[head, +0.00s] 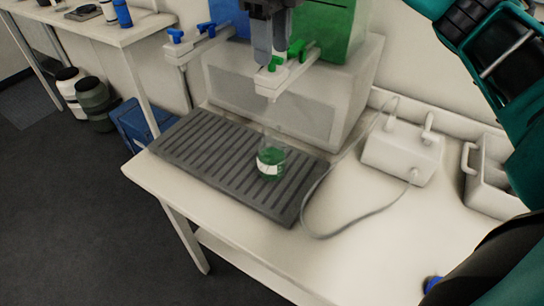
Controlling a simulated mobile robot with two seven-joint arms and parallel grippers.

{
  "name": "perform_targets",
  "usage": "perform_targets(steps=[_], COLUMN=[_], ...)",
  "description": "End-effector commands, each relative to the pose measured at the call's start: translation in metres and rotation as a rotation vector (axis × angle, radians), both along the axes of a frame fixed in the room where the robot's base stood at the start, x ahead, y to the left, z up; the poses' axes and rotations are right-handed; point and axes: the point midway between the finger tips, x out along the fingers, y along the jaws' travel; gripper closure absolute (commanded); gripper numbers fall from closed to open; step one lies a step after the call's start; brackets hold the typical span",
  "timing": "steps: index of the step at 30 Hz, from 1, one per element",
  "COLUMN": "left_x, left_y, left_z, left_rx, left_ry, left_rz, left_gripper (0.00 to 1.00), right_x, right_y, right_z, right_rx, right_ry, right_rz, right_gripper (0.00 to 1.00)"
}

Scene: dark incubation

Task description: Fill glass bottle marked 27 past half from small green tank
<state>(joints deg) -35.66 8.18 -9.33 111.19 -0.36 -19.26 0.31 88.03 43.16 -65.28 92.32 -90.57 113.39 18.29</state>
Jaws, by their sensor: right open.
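The glass bottle (270,164) stands upright on the dark slatted drip tray, below the green tank's white spout. It has green liquid in it and a white label whose number is too small to read. The small green tank (326,32) sits on the white stand, partly hidden by my right gripper. Its tap (290,66) has a green handle (297,48). My right gripper (270,57) is open, fingers pointing down, right beside the green handle; I cannot tell whether it touches. My left gripper is not in view.
A blue tank (229,18) with a blue-handled tap (194,44) stands to the left. The drip tray (190,146) lies on the white bench. A white device (402,152) with a looping cable and a white bin (487,177) are on the right. The front bench is mostly clear.

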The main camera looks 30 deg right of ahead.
Motion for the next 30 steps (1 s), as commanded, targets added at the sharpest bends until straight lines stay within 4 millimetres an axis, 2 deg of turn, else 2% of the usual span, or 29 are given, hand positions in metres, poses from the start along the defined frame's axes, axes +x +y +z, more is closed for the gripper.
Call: perform_targets(steps=[14, 30], left_x=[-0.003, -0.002], left_y=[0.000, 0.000], left_z=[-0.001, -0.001], left_rx=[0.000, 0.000], left_ry=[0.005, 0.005], left_rz=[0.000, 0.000], left_gripper=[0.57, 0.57], right_x=[0.000, 0.001], right_y=[0.000, 0.000], right_z=[0.002, 0.055], right_rx=[0.001, 0.000], right_ry=[-0.001, -0.004], right_rz=[0.000, 0.001], right_gripper=[0.53, 0.53])
